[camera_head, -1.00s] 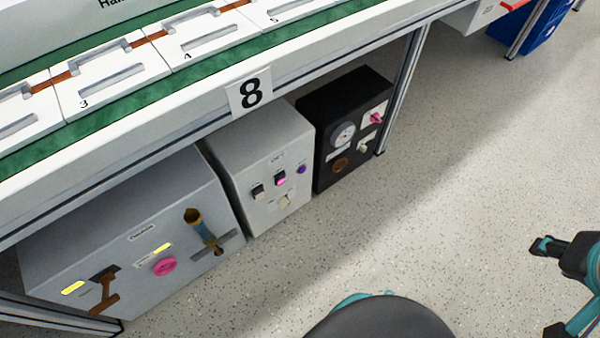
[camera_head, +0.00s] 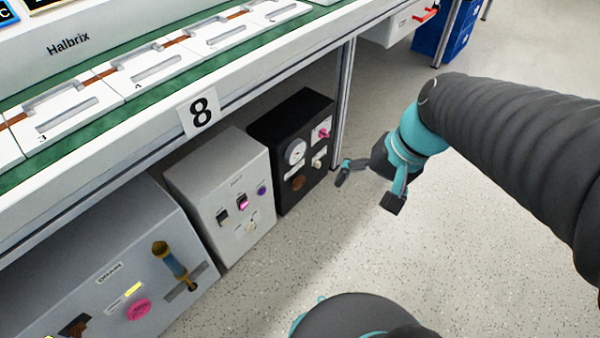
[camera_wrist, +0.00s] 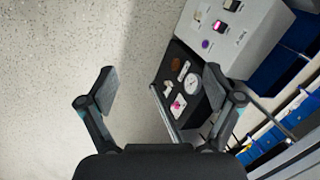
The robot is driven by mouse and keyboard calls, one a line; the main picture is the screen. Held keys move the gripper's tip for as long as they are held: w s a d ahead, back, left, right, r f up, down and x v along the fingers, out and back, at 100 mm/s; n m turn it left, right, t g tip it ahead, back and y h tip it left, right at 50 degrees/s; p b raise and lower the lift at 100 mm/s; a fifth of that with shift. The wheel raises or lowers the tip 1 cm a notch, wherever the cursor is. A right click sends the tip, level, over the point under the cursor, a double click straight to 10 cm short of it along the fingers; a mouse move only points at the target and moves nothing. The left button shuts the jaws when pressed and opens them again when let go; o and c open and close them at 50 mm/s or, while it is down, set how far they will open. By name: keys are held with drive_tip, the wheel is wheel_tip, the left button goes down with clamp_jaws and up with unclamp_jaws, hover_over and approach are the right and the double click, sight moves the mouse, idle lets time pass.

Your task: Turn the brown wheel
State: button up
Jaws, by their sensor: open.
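The brown wheel (camera_head: 298,183) is a small round knob low on the front of the black box (camera_head: 318,112), under a white dial (camera_head: 295,151). In the wrist view the brown wheel (camera_wrist: 176,64) shows near the top of the black box's face, beside the dial. My gripper (camera_head: 368,188) is open and empty, to the right of the black box and apart from it in the head view. In the wrist view my gripper's two fingers (camera_wrist: 168,92) are spread, with the black box's panel seen between them, nearer the right finger.
A pink knob (camera_head: 323,134) and a light knob (camera_head: 318,163) share the black box's front. A grey box (camera_head: 185,167) with switches stands left of it. The bench (camera_head: 120,120) overhangs the boxes, and its metal leg (camera_head: 345,95) stands close right. Open floor (camera_head: 290,265) lies in front.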

drive_tip(key=w+a+f+m+y+b, duration=0.1)
drive_tip(key=w+a+f+m+y, duration=0.25)
drive_tip(key=w+f, duration=0.25)
drive_tip(key=w+a+f+m+g+y+b, duration=0.1)
drive_tip(key=w+a+f+m+y, duration=0.1)
drive_tip(key=w+f+m+y, duration=0.3)
drive_tip(key=w+a+f+m+y, duration=0.3)
drive_tip(key=w+f, duration=0.3)
drive_tip(key=f, duration=0.1)
drive_tip(key=w+d+f+m+t+y+b, duration=0.15)
drive_tip(key=w+f+m+t, duration=0.4)
drive_tip(key=f, duration=0.55)
drive_tip(key=m+t+h+b, duration=0.1)
drive_tip(key=m+t+h, duration=0.1)
drive_tip(key=m+t, duration=0.45)
approach(300, 185)
drive_tip(key=shift+m+g, duration=0.6)
drive_tip(key=shift+m, duration=0.15)
drive_tip(key=x, duration=0.6)
drive_tip(key=r+x, duration=0.1)
drive_tip(key=x, duration=0.2)
drive_tip(key=shift+w+r, duration=0.1)
drive_tip(key=shift+w, duration=0.1)
drive_tip(key=c, duration=1.1)
